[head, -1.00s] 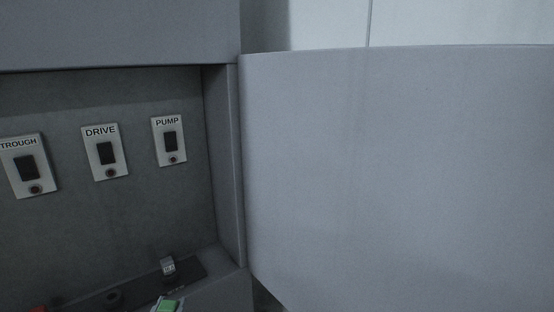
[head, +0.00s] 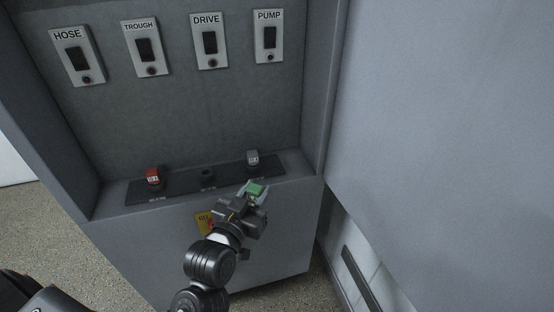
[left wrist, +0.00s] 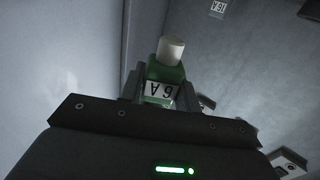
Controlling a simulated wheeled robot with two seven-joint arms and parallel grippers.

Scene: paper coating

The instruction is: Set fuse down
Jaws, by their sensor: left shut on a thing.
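My left gripper (head: 254,196) is shut on a green fuse (head: 257,188) in front of the cabinet's lower ledge, just below and near the grey fuse. In the left wrist view the green fuse (left wrist: 163,76) sits between the fingers, with a white label reading "6A" upside down and a pale cylindrical end pointing away. A dark strip (head: 226,176) on the ledge holds a red fuse (head: 153,176) at left and a grey fuse (head: 253,158) at right. An empty-looking dark round socket (head: 207,175) lies between them. My right gripper is not in view.
Switch plates labelled HOSE (head: 78,56), TROUGH (head: 146,47), DRIVE (head: 209,41) and PUMP (head: 268,36) line the back panel. A large grey door (head: 440,110) stands open at right. A yellow warning sticker (head: 203,222) is on the cabinet front.

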